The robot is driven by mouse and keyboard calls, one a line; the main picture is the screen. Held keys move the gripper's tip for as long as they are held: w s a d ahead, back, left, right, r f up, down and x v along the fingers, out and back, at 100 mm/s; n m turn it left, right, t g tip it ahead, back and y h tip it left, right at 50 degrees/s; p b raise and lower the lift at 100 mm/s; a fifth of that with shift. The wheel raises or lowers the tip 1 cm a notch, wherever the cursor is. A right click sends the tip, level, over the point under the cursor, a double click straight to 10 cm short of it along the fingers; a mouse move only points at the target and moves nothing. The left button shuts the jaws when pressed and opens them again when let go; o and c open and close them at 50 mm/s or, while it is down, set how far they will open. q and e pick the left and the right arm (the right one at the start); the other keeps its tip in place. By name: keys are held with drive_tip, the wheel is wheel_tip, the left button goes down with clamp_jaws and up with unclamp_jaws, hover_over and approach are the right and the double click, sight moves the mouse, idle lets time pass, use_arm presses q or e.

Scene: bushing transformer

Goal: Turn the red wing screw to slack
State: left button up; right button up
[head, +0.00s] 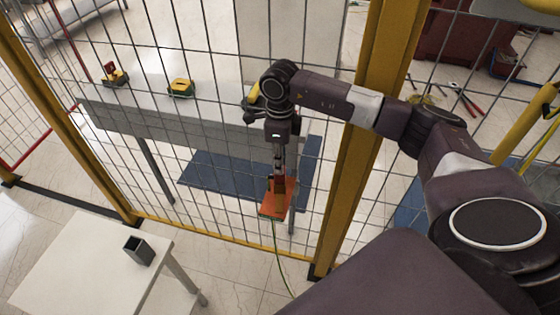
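My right arm reaches in from the right, and its gripper (278,186) points down at the wire mesh fence. Its fingertips are at the upper part of an orange-red plate-like piece (270,209). A thin yellow-green cable (279,255) runs down from near this piece to the floor. I cannot make out a separate red wing screw; it may be hidden by the gripper or too small to tell. The fingers are too small and dark to show whether they are open or shut, or whether they touch anything. My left gripper is not in view.
The mesh fence has yellow posts (357,150). Behind it, a grey bench (150,122) bears yellow-black devices (181,88), and a blue mat (225,176) lies on the floor. A white table (75,265) with a dark open box (139,251) stands at lower left.

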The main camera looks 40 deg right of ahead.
clamp_jaws()
drive_tip(key=shift+w+f+n+b, duration=0.15)
drive_tip(key=shift+n+b, duration=0.35)
drive_tip(key=shift+b, duration=0.5)
drive_tip(key=shift+n+b, duration=0.3)
drive_tip(key=shift+n, duration=0.1)
drive_tip(key=shift+r, duration=0.2)
drive_tip(key=shift+o, duration=2.2)
unclamp_jaws()
